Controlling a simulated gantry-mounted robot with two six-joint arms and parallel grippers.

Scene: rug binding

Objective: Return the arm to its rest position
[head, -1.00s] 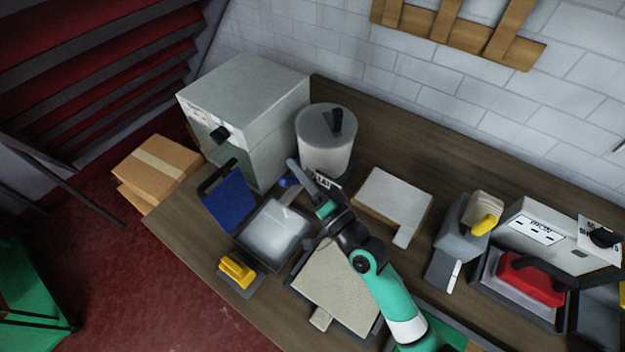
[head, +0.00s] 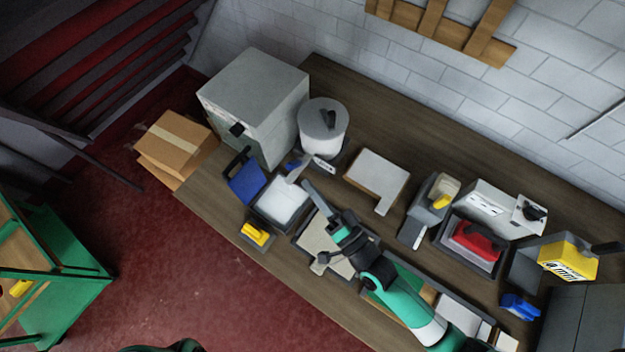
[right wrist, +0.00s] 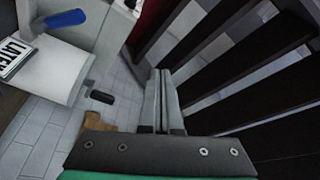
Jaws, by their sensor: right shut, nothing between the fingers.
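My right arm (head: 405,310) comes in from the lower right of the head view. Its gripper (head: 308,188) is above the bench, between the white-filled tray and the beige rug piece (head: 318,243), and points up and left. In the right wrist view the two fingers (right wrist: 160,85) lie together, shut with nothing between them. My left gripper does not show.
The bench (head: 225,208) holds a grey cabinet (head: 250,100), a lidded pot (head: 322,125), the white-filled tray (head: 281,204), a yellow-handled tool (head: 255,234), a blue dustpan-like item (head: 245,182) and a red-handled iron (head: 475,240). A cardboard box (head: 175,145) stands left.

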